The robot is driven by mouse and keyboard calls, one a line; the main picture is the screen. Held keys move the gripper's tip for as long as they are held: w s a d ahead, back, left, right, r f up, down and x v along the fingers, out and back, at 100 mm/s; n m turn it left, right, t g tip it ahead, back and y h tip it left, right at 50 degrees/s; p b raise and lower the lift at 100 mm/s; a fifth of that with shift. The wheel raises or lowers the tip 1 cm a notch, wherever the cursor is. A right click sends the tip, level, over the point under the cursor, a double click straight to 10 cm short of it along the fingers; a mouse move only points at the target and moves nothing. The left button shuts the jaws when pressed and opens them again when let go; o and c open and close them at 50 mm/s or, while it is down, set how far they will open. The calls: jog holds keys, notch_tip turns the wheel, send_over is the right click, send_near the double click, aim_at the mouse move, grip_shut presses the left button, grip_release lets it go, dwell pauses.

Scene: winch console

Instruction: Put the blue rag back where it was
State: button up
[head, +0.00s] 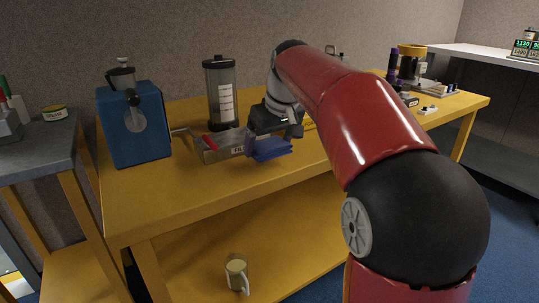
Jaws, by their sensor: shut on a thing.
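The blue rag (271,152) hangs folded beneath my gripper (270,138), near the middle of the yellow workbench's front edge. My gripper points down and is shut on the rag. The rag is beside the right end of a grey box with a red part; I cannot tell whether it touches the box or the bench top. My gripper hides the rag's upper part.
The grey box (222,151) is left of the rag. A blue machine (135,125) and a clear cylinder (221,95) stand on the yellow workbench (190,192). A mug (236,272) stands on the lower shelf. Several items crowd the bench's far right end.

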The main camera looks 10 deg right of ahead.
aim_at(272, 146)
jog(key=shift+f, duration=1.35)
jog(key=shift+f+b, duration=0.2)
jog(key=shift+b, duration=0.1)
jog(key=o, duration=0.7)
jog(key=shift+r, duration=0.35)
jog(key=p+v, duration=0.2)
jog(key=v, duration=1)
jog(key=s+a+f+m+t+h, duration=0.1)
jog(key=s+f+m, duration=0.2)
jog(key=s+f, duration=1.7)
jog(key=s, duration=0.3)
jog(key=shift+s+a+f+m, duration=0.3)
jog(key=shift+s+f, duration=0.05)
jog(key=shift+s, duration=0.05)
